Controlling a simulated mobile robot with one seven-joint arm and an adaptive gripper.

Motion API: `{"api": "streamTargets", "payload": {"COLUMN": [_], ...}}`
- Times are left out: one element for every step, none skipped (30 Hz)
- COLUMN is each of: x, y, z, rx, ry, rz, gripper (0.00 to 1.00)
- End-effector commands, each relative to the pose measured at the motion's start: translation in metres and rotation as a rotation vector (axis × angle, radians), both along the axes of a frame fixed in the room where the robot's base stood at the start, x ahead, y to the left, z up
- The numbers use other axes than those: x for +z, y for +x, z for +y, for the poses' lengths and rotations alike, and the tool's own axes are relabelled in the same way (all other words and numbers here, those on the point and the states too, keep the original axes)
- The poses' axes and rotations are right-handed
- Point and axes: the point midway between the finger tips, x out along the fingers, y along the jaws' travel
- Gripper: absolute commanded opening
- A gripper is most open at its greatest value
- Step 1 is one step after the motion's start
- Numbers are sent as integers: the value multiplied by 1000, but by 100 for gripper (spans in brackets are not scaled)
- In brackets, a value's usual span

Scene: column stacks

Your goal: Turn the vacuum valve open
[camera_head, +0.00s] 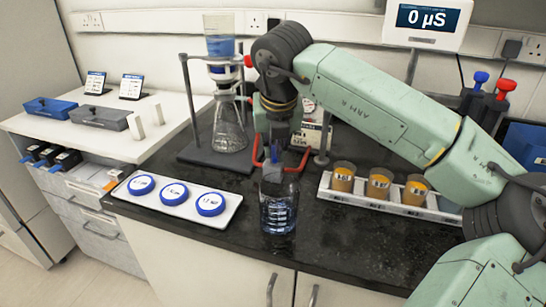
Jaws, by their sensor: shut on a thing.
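The filtration set stands at the back: a funnel (219,47) holding blue liquid above a conical glass flask (229,130). A small red part (248,61) shows beside the funnel; I cannot tell whether it is the vacuum valve. My gripper and wrist hide the bottle's neck and part of the area behind. I cannot tell whether the bottle touches the counter.
A white tray (234,211) with blue-lidded dishes lies left of the bottle. A rack (328,193) of amber jars stands right. Black posts with blue (481,77) and red (506,85) tops stand behind my arm. A display (427,19) reads 0 µS.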

Motion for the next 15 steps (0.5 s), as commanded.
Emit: {"api": "streamTargets", "payload": {"x": [-3,-3,-2,-2,-2,-2,-1,-1,-1,0,0,0,1,1,1], "y": [0,1,1,1,1,1,1,1,2,2,2,2,2,2,3], "z": [-1,-2,-2,-2,-3,-3,-3,-3,-4,-4,-4,-5,-5,-5,-6], "rx": [42,69,109,137,167,204,232,261,299,329,357,394,423,452,490], "ry": [3,3,2,3,2,3,4,4,4,4,5,5,4,4,4], "rz": [-2,-2,-1,-1,-1,-1,-1,-1,-2,-1,-1,-2,-2,-1,-1], "gripper": [0,0,0,0,0,0,0,0,0,0,0,0,0,0,0]}}
